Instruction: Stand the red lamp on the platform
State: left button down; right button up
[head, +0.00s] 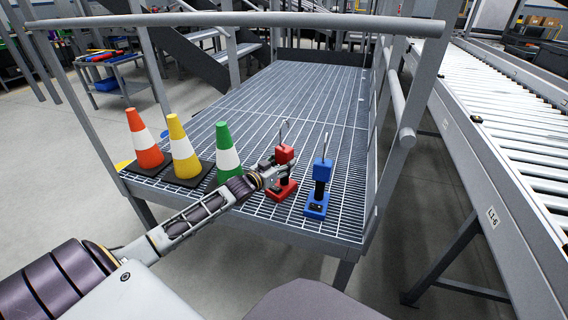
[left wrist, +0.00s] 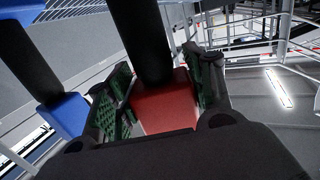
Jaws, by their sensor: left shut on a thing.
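The red lamp (head: 284,153) is upright over the front of the grated platform (head: 290,95), with a red head, a dark middle, a red base and a wire hook on top. I cannot tell whether its base touches the grating. My left gripper (head: 275,174) reaches in from the left and is shut on the lamp around its middle. In the left wrist view the red lamp (left wrist: 165,105) sits between the green-padded fingers (left wrist: 158,98), its dark stem filling the upper middle. My right gripper is not in view.
A similar blue lamp (head: 322,170) stands close to the right; it also shows in the left wrist view (left wrist: 62,116). Orange (head: 142,140), yellow (head: 182,150) and green (head: 226,152) cones stand to the left. A rail (head: 240,19) crosses above. The platform behind is clear.

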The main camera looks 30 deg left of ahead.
pick_arm(q)
jog(key=c, duration=0.7)
grip_release()
jog(key=shift+o, duration=0.6)
jog(key=shift+r, duration=0.1)
jog(key=shift+s, duration=0.1)
